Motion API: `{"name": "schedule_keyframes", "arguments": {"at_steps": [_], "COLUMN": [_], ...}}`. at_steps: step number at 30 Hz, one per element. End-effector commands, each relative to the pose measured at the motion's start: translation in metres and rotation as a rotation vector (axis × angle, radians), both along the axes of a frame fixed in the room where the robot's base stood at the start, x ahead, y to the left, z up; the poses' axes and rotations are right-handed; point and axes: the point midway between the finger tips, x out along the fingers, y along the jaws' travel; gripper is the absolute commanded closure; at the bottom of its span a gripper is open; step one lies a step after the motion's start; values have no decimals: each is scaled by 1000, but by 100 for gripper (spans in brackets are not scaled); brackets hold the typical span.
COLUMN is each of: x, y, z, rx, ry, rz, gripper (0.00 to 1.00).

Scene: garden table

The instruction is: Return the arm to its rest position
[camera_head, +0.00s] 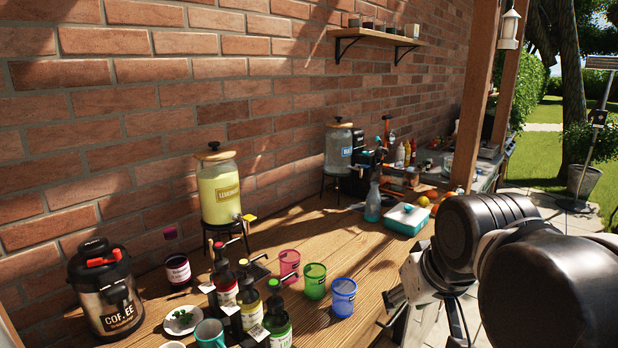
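My arm comes in from the right edge, with large black joints and a white and grey wrist. My gripper (425,318) hangs at its end, by the front right edge of the wooden table (400,262). Its fingers look spread apart, and I see nothing between them. The arm's own joints hide part of the gripper and the area behind it.
Near the gripper stand blue (343,297), green (314,281) and pink (289,267) cups. A brick wall (130,110) runs behind.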

Motion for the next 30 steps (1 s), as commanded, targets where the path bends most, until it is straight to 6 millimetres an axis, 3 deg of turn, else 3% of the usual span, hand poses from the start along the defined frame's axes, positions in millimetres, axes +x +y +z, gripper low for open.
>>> {"name": "schedule_keyframes", "arguments": {"at_steps": [3,10,30], "x": [-28,-57,-61], "y": [-21,-40,-42], "z": [-33,-70,-75], "rx": [14,29,32], "ry": [-31,-70,-76], "rz": [-65,-137,-148], "gripper": [68,68,68]}}
